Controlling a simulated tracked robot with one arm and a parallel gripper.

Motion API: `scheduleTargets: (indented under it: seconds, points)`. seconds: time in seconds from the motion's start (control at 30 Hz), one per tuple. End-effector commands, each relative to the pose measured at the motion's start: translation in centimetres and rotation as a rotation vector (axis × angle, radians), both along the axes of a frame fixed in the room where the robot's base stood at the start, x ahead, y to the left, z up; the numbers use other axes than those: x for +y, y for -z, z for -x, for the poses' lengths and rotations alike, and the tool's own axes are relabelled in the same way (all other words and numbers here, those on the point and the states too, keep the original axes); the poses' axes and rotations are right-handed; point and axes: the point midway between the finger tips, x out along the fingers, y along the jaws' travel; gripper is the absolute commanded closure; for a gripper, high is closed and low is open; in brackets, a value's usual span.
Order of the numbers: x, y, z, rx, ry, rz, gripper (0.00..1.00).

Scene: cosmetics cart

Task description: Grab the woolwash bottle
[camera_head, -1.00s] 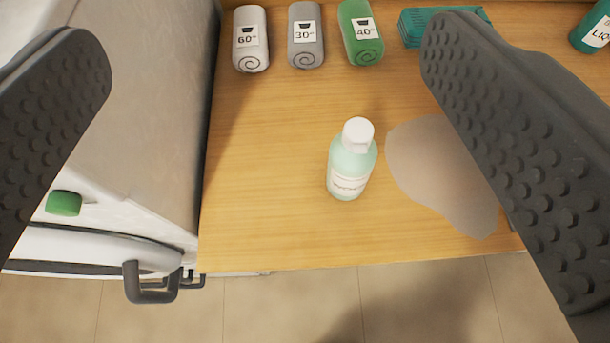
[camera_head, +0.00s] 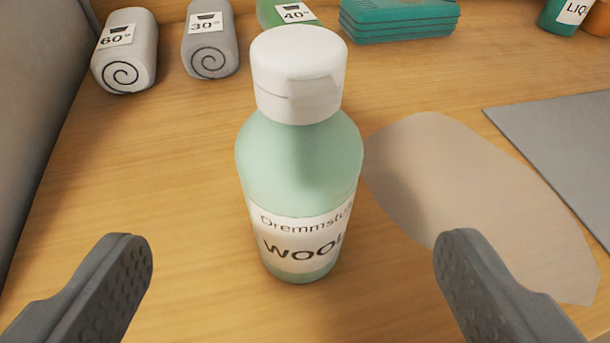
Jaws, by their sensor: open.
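The woolwash bottle (camera_head: 300,160) is pale green with a white flip cap and a white label reading "WOOL". It stands upright on the wooden surface, in the middle of the view. My gripper (camera_head: 295,260) is open, with one dark studded finger low on the left and the other low on the right. The bottle lies between the two fingers in the picture, with clear space on both sides. Neither finger appears to touch it. I cannot tell exactly how far ahead of the fingertips it is.
Rolled towels in white (camera_head: 125,50), grey (camera_head: 210,40) and green (camera_head: 285,13) lie at the back. A teal stack (camera_head: 398,18) and a teal bottle (camera_head: 563,15) are at the back right. A flat beige patch (camera_head: 480,195) and a grey mat (camera_head: 565,145) lie right. A grey wall (camera_head: 40,90) borders the left.

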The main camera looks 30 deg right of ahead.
Motion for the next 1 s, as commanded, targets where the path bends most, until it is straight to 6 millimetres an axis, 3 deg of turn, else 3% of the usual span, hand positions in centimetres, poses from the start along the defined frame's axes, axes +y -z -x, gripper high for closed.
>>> scheduleTargets:
  seconds: [0.2,0.67,1.0]
  points:
    - [-1.5,1.1,-2.4,-0.001,0.004,-0.001,0.17]
    - [-2.8,2.0,-4.3,-0.001,0.007,-0.002,0.17]
    - [-4.7,3.5,-7.3,-0.001,0.008,-0.003,0.17]
